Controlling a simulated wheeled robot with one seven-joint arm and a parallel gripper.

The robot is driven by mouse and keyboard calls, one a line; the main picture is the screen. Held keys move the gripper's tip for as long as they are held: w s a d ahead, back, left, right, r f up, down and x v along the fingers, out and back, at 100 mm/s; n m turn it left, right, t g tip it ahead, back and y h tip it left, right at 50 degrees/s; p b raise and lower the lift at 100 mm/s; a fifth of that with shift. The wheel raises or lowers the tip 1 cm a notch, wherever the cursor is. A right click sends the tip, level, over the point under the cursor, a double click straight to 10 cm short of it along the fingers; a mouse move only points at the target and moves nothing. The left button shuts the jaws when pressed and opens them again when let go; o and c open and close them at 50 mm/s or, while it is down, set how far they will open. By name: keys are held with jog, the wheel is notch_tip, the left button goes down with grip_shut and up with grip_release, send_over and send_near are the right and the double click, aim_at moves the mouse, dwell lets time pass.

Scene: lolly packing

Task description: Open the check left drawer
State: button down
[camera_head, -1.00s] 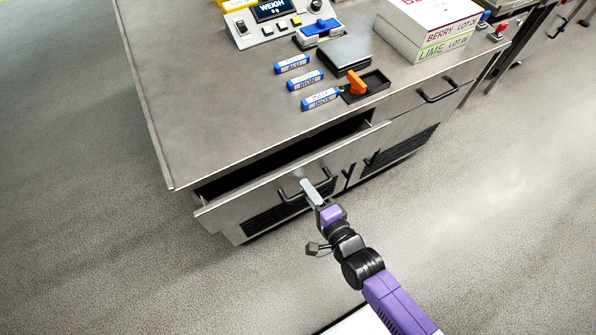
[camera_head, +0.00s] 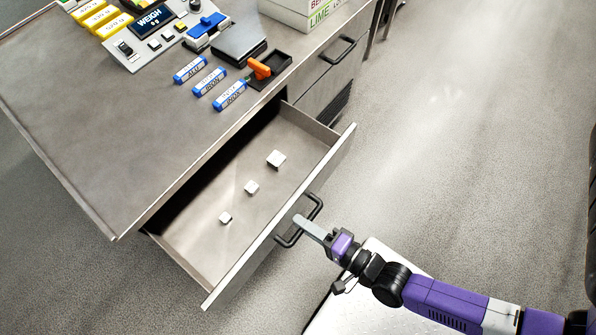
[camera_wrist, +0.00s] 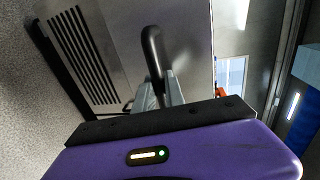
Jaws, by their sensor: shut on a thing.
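The left drawer (camera_head: 205,245) of the grey steel cabinet is pulled well out, and several small pale blocks, such as the one at its far end (camera_head: 276,158), lie on its floor. Its black bar handle (camera_head: 313,207) is on the drawer front. My gripper (camera_head: 302,221) is shut on this handle, coming from the right. In the wrist view the dark handle (camera_wrist: 152,50) runs down between the two grey fingers (camera_wrist: 160,90). The exact contact is partly hidden by the gripper body.
On the worktop (camera_head: 110,130) stand a WEIGH console (camera_head: 152,20), several blue-labelled bars (camera_head: 210,82), a black tray (camera_head: 272,72) with an orange piece, and a LIME box (camera_head: 310,12). A closed right drawer has its own handle (camera_head: 338,50). Open floor lies to the right.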

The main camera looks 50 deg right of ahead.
jog(key=c, duration=1.4)
grip_release()
jog(key=shift+s, duration=0.1)
jog(key=v, duration=0.7)
jog(key=shift+s+b, duration=0.35)
jog(key=shift+b, duration=0.05)
